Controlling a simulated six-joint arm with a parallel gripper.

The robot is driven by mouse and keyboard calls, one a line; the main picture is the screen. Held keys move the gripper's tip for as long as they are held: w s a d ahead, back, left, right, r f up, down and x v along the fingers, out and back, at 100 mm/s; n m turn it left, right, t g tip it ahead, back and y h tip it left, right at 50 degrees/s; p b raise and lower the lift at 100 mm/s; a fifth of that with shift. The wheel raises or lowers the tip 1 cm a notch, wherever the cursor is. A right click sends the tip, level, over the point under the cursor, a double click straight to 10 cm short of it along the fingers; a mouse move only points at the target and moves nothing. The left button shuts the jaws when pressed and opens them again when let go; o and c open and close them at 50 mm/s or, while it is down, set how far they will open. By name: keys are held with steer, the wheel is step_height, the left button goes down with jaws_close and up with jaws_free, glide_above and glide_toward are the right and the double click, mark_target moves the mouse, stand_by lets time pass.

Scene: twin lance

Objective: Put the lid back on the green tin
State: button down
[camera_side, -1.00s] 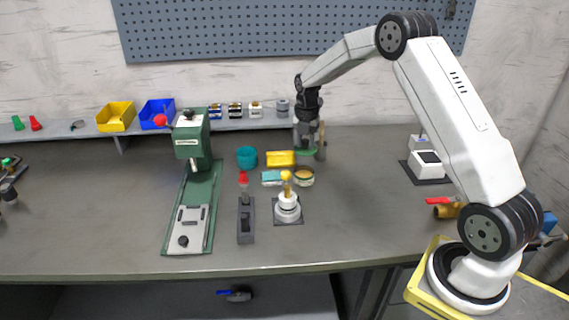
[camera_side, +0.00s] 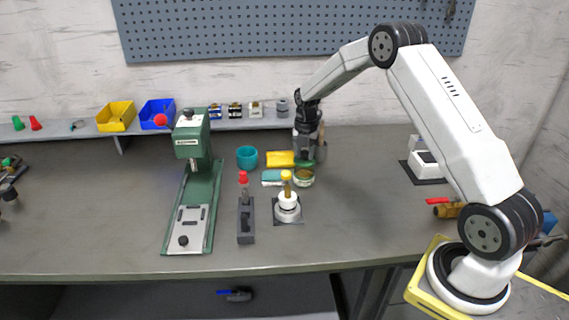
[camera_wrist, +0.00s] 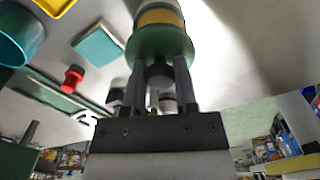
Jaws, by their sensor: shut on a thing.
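My gripper (camera_side: 308,156) points down over the bench and is shut on the knob of the green lid. The green lid (camera_side: 305,164) is a round disc; in the wrist view (camera_wrist: 160,42) it spans wider than the fingers (camera_wrist: 160,70). The green tin (camera_side: 304,180) stands on the bench just in front of the lid in the side view, its light upper part showing. In the wrist view the tin (camera_wrist: 160,16) shows beyond the lid, partly hidden by it. I cannot tell whether lid and tin touch.
A yellow block (camera_side: 280,159), a light-blue sponge (camera_side: 271,177) and a teal bowl (camera_side: 247,157) stand left of the tin. A green press (camera_side: 193,165) is farther left.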

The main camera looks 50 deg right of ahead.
steer(key=shift+f, duration=1.75)
steer(key=shift+f, duration=0.15)
stand_by(1.2)
jaws_free()
stand_by(0.3)
steer(key=shift+r, duration=3.5)
